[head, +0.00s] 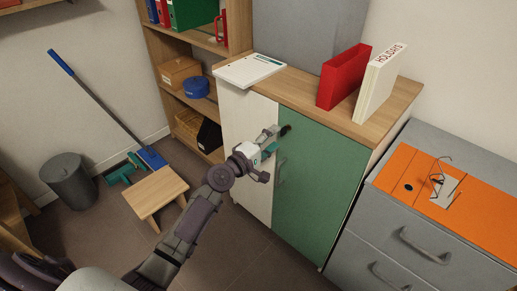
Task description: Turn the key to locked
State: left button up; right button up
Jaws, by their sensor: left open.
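A cabinet with a white left door (243,180) and a green right door (312,185) stands against the wall. A small dark thing (286,130), which looks like the key or its lock, is near the top left edge of the green door. It is too small to tell which way it is turned. My left gripper (270,153) is open in front of the seam between the doors, with one finger close to the dark thing. I cannot tell whether they touch. A small teal patch shows between the fingers. My right gripper is not in view.
A white binder (252,69), a red file (345,76) and a white "HOLIDAYS" box (380,85) are on the cabinet top. A grey drawer unit (395,240) stands right. A wooden stool (157,193), broom (100,105) and bin (70,182) are left.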

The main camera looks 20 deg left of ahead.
pick_arm(q)
jog(key=v, duration=0.9)
jog(key=shift+r, duration=0.1)
